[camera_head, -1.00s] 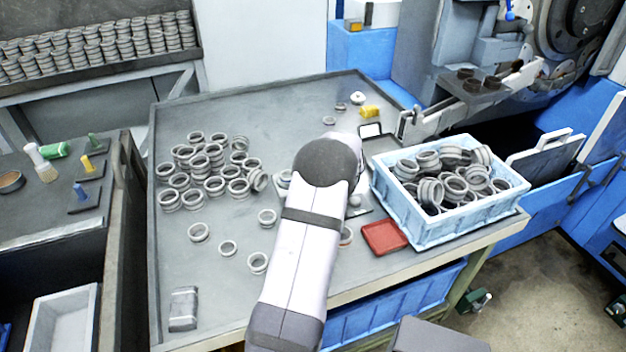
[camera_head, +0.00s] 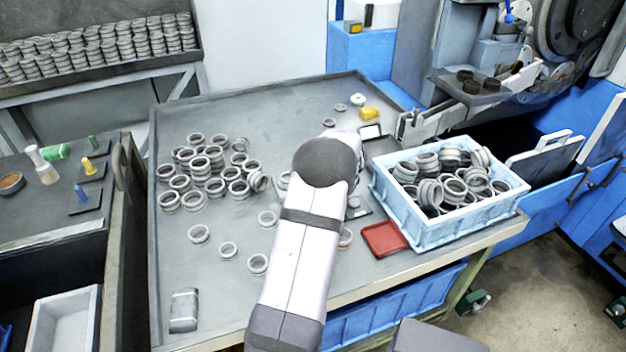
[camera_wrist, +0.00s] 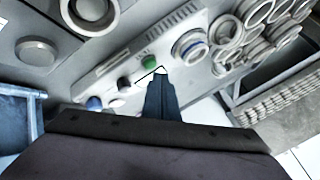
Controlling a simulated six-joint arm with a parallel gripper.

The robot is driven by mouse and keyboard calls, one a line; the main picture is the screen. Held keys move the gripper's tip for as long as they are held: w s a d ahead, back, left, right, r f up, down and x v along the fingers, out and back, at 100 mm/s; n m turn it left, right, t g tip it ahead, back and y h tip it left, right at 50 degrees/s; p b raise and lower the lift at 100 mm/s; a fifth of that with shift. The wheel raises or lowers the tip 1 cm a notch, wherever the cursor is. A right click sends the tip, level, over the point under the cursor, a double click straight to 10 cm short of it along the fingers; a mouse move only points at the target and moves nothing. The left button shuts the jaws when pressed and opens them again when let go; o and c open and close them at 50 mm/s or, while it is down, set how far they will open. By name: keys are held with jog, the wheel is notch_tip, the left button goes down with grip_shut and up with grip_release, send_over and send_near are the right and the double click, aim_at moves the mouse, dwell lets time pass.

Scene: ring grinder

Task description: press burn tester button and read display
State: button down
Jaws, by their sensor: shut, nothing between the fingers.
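The burn tester is a grey-white panel in the wrist view (camera_wrist: 122,70), with a green button (camera_wrist: 149,62), dark and blue round parts and small unreadable lettering. A metal ring with a blue inner edge (camera_wrist: 188,46) sits at its right end. My gripper (camera_wrist: 161,73) is shut and empty, its tips just below and right of the green button in the picture. I cannot tell whether they touch it. No readable display value shows. In the head view my arm hides the gripper and most of the tester; a grey part beside the arm may belong to it.
A blue crate (camera_head: 440,237) full of rings stands right of my arm, with a red tray (camera_head: 383,239) beside it. Many loose rings (camera_head: 205,165) lie left on the grey table (camera_head: 270,110).

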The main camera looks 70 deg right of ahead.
jog(key=shift+r, duration=0.15)
notch_tip(320, 180, up, 5)
jog(key=p, duration=0.2)
jog(key=shift+p, duration=0.35)
dwell(0.9)
jog(key=w+a+r+n+y+p, duration=0.3)
jog(key=w+a+n+y, duration=0.1)
jog(key=w+a, duration=1.2)
jog(key=a+r+n+g+y+p, duration=0.3)
jog(key=a+n+p, duration=0.15)
jog(key=a, duration=2.05)
jog(key=s+a+r+n+g+p, duration=0.1)
jog(key=s+a+n+g, duration=0.1)
jog(key=s+a+n, duration=0.2)
jog(key=s+a+r+n+g+h+p, duration=0.1)
jog(key=s+a+n, duration=0.3)
jog(key=s+a, duration=0.6)
jog(key=a+r+g+p, duration=0.1)
jog(key=a, duration=0.3)
jog(key=shift+s+a, duration=0.2)
jog(key=shift+a, duration=0.15)
